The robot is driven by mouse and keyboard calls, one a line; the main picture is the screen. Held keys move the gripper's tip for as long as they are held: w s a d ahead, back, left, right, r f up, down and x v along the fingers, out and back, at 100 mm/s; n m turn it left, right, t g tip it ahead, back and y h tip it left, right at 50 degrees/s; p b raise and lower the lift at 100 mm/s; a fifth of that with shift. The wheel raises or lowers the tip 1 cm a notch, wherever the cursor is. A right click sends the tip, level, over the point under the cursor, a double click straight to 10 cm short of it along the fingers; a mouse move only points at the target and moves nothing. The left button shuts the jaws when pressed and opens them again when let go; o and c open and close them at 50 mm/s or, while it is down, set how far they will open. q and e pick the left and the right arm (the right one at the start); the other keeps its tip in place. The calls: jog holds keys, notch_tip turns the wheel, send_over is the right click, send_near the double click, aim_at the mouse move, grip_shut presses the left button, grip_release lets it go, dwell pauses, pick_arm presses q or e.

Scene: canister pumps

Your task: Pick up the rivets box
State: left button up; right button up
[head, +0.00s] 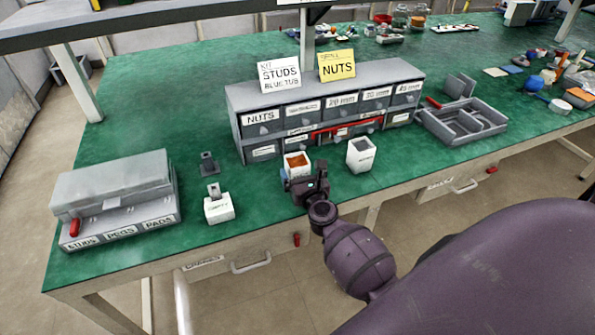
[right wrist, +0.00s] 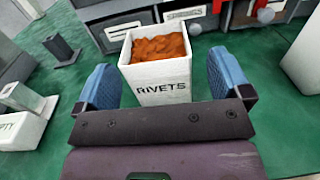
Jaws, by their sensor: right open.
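The rivets box (right wrist: 160,78) is a white open box labelled RIVETS, filled with orange-brown contents, standing upright on the green bench. In the head view the rivets box (head: 297,161) stands in front of the grey drawer cabinet, partly hidden by my right gripper. My right gripper (head: 303,180) is just in front of it. In the right wrist view my right gripper (right wrist: 165,85) is open, with one blue finger on each side of the box and visible gaps between them and its walls. My left gripper is not in view.
A white box (head: 361,154) stands close on the right. Another white box (head: 218,206) and a small grey stand (head: 209,165) are on the left. The drawer cabinet (head: 330,105) is close behind. A grey divided tray (head: 462,122) lies further right.

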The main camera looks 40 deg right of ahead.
aim_at(297, 164)
jog(key=shift+x, duration=1.75)
jog(key=shift+a+r, duration=0.1)
jog(key=shift+a, duration=0.05)
jog(key=c, duration=1.2)
